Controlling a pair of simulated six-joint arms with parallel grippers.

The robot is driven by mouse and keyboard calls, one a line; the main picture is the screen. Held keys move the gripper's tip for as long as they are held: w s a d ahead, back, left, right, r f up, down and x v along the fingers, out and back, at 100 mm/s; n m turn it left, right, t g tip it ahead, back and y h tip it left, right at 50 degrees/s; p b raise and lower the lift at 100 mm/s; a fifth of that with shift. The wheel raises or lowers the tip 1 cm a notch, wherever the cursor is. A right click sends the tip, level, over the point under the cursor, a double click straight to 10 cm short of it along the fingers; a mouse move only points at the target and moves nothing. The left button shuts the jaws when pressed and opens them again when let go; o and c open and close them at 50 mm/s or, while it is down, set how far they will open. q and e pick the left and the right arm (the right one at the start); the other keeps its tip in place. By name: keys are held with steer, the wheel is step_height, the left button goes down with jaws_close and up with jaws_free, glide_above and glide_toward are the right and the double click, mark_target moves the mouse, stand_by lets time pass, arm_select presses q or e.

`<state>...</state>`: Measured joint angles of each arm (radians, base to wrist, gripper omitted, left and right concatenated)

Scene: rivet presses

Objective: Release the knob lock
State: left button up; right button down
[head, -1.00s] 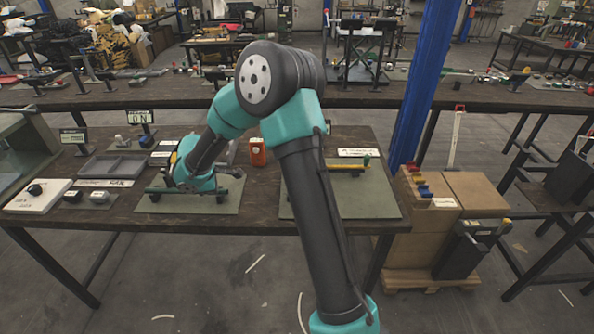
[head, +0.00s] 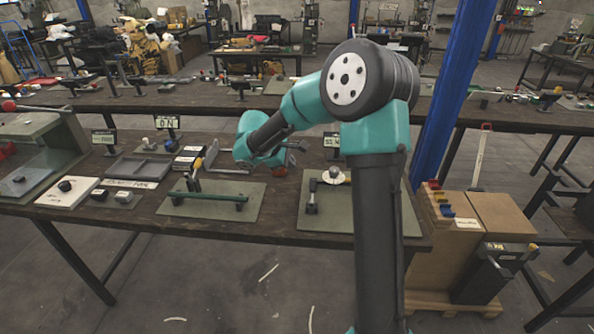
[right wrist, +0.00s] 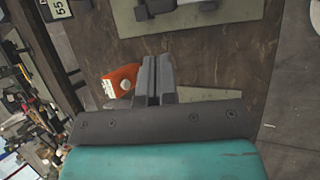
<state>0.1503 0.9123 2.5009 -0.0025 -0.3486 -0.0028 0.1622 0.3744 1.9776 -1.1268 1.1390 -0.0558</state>
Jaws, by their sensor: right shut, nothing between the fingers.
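I cannot tell for certain which part is the knob lock. A white block with a black knob (head: 66,192) lies at the left of the bench. A green bar fixture with an upright yellow-tipped handle (head: 211,197) stands on the middle mat. My right gripper (head: 296,146) is over the back of the bench, between the two mats, partly hidden by its wrist. In the right wrist view its fingers (right wrist: 154,79) are shut and empty. An orange box with a pale round button (right wrist: 122,82) shows just beside them. My left gripper is not in view.
The right mat (head: 354,219) bears a dark fixture with a white disc (head: 334,176). A grey tray (head: 139,168), signs and an open-fronted grey housing (head: 46,150) stand to the left. A blue post (head: 447,110) rises by the right end. The front bench edge is clear.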

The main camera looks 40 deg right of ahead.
mark_target(311, 184)
steer(key=x, duration=1.3)
steer(key=shift+d, duration=0.1)
steer(key=shift+w+d+f, duration=0.15)
steer(key=shift+d+f, duration=0.15)
steer(key=shift+f, duration=0.5)
steer(key=d+v, duration=0.1)
steer(key=v, duration=1.3)
steer(key=shift+w+a+r, duration=0.15)
steer(key=shift+w+r, duration=0.25)
steer(key=shift+r, duration=0.2)
